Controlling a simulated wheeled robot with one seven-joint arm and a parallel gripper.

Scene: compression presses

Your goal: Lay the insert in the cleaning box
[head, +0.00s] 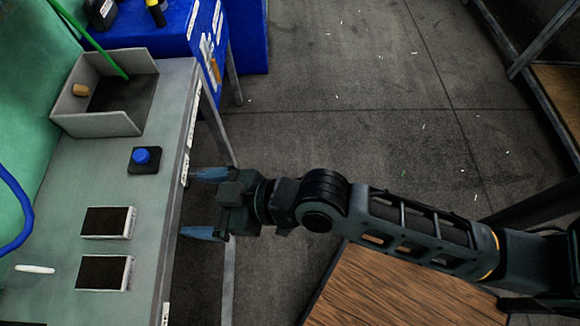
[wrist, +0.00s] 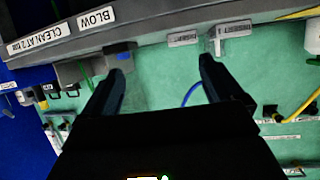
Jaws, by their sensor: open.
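The cleaning box (head: 100,124) is a grey open tray with a dark floor at the back of the bench. My gripper (head: 188,203) is open and empty at the bench's right edge, fingers pointing toward the bench.
A blue button on a black base (head: 141,157) stands between the box and the blocks. A green hose (head: 95,45) reaches into the box. A white rod (head: 35,269) lies at the left. A blue table (head: 170,35) stands behind.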

